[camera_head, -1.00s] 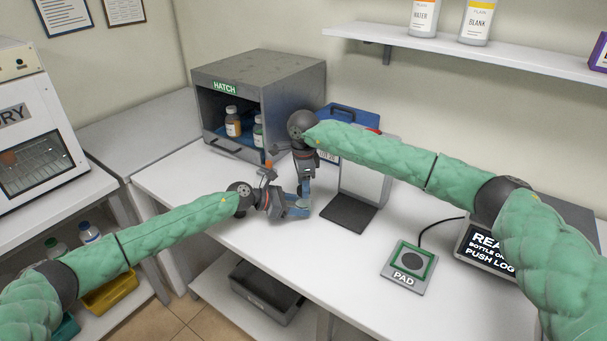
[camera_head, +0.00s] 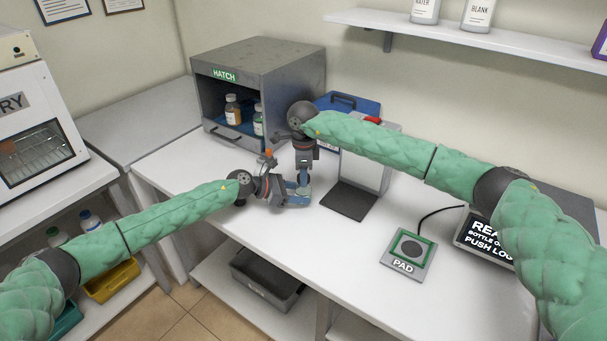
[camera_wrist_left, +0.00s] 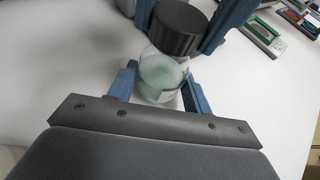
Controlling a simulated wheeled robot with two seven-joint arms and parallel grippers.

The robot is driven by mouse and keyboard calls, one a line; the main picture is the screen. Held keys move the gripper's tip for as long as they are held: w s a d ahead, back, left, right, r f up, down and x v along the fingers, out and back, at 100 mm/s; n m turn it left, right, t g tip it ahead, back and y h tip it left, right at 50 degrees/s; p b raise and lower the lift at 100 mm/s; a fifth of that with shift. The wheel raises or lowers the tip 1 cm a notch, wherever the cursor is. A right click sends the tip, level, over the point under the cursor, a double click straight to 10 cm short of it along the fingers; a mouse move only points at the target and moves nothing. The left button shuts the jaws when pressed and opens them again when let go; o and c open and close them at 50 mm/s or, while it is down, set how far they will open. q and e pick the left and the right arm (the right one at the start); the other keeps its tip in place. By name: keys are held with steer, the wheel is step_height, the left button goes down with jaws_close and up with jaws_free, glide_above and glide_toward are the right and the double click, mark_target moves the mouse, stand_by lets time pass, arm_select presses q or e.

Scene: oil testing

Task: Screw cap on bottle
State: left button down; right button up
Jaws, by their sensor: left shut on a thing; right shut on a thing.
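In the left wrist view a clear bottle (camera_wrist_left: 158,78) with pale green contents stands between the blue fingers of my left gripper (camera_wrist_left: 157,92), which is shut on it. A dark ribbed cap (camera_wrist_left: 178,28) is at the bottle's mouth, held between the blue fingers of my right gripper (camera_wrist_left: 186,22). The cap looks slightly tilted in this view; I cannot tell whether its thread is engaged. In the head view my left gripper (camera_head: 298,192) and right gripper (camera_head: 304,180) meet above the white table, and they hide most of the bottle and cap.
The grey hatch box (camera_head: 262,62) with bottles inside stands behind on the left. A stand with a dark base plate (camera_head: 347,201) is just right of the grippers. The pad (camera_head: 409,254) and a screen (camera_head: 485,238) are further right. The table's front middle is clear.

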arm_select(q)
steer(key=shift+s, duration=0.1)
arm_select(e)
steer(key=m, duration=0.5)
steer(key=shift+m, duration=0.4)
arm_select(q)
steer(key=shift+d, duration=0.1)
arm_select(e)
steer(key=m, duration=0.4)
steer(key=shift+w, duration=0.1)
steer(key=o, duration=1.1)
steer(key=shift+r, duration=2.2)
steer(key=shift+r, duration=0.1)
steer(key=shift+c, duration=0.5)
